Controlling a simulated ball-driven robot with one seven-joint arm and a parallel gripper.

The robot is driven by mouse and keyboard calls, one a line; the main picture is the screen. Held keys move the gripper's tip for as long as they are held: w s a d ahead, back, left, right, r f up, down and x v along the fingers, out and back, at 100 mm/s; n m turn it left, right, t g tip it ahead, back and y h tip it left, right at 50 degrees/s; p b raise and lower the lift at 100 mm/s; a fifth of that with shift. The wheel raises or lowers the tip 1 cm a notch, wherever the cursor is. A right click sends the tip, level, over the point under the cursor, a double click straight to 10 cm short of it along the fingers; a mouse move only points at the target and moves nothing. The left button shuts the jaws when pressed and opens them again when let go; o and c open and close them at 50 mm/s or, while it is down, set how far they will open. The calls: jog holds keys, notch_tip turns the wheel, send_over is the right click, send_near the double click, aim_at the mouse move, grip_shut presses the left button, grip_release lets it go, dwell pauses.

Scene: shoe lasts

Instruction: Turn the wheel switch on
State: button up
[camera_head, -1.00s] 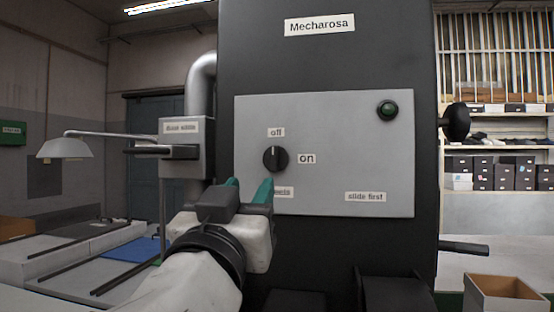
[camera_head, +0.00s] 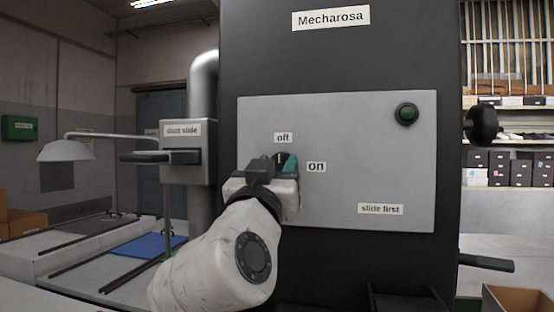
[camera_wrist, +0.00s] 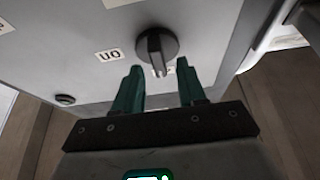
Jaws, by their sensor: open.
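The wheel switch (camera_head: 280,157) is a round black knob with a raised grip on the grey panel (camera_head: 350,150). Its white mark points up at the "off" label (camera_head: 283,138); the "on" label (camera_head: 317,167) is to its right. My gripper (camera_head: 275,163) is in front of the knob and hides its lower part. In the wrist view, turned upside down, the knob (camera_wrist: 157,43) shows above and between the teal fingertips of my gripper (camera_wrist: 159,67). The fingers are open, one to each side of the grip's end, with no visible contact.
A grey "dust slide" box (camera_head: 184,150) with a dark handle stands left of the machine. A black round handle (camera_head: 481,125) sticks out at the machine's right.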

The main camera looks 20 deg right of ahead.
jog(key=shift+w+d+r, duration=0.1)
jog(key=shift+w+d, duration=0.1)
jog(key=shift+w, duration=0.1)
grip_shut()
